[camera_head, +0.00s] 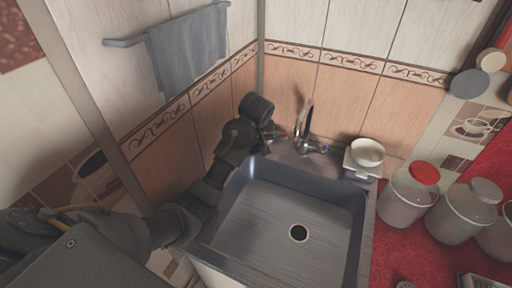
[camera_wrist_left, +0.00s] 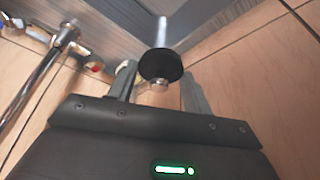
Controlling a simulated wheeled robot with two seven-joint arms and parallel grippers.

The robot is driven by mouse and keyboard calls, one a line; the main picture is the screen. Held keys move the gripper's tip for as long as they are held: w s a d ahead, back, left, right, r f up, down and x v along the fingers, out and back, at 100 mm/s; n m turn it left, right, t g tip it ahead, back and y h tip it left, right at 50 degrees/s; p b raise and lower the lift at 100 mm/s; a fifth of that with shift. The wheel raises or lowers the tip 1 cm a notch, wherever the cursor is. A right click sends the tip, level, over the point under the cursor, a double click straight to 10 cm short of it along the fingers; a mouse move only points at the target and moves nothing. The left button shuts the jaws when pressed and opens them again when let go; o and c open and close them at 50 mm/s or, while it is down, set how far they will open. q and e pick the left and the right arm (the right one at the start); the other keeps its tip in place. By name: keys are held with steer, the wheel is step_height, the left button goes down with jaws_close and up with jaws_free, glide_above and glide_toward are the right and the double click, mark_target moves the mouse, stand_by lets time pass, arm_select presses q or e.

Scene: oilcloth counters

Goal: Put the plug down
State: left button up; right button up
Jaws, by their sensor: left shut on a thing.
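The plug (camera_wrist_left: 160,64) is a round black disc with a small metal part. In the left wrist view it sits between the fingertips of my left gripper (camera_wrist_left: 158,82), which is shut on it. In the head view my left gripper (camera_head: 273,135) is by the back left corner of the sink (camera_head: 262,207), left of the tap. I cannot make out the plug in the head view. The sink's dark round drain hole (camera_head: 298,232) is uncovered and lies well in front of the gripper. My right gripper is not in view.
The chrome tap (camera_head: 304,128) stands at the sink's back edge, close to the gripper. A white cup (camera_head: 367,152) stands behind the sink's right corner. Several lidded jars, one a red-lidded jar (camera_head: 408,202), stand on the red counter. A grey towel (camera_head: 188,50) hangs on the wall.

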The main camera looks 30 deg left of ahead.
arm_select(q)
steer(key=w+a+f+b, duration=0.1)
steer(key=w+a+f, duration=0.1)
steer(key=w+f, duration=0.1)
steer(key=w+a+f+b, duration=0.1)
steer(key=w+f, duration=0.2)
steer(key=w, duration=0.1)
steer(key=w+a+f+b, duration=0.1)
steer(key=w+a+f, duration=0.1)
steer(key=w+f, duration=0.1)
steer(key=shift+w+a, duration=0.35)
steer(key=shift+w, duration=0.5)
steer(key=shift+w+a+f, duration=0.2)
steer(key=shift+w+f, duration=0.1)
steer(key=shift+f, duration=0.15)
step_height(320, 180, down, 3)
steer(key=shift+p, duration=0.35)
steer(key=shift+f, duration=0.1)
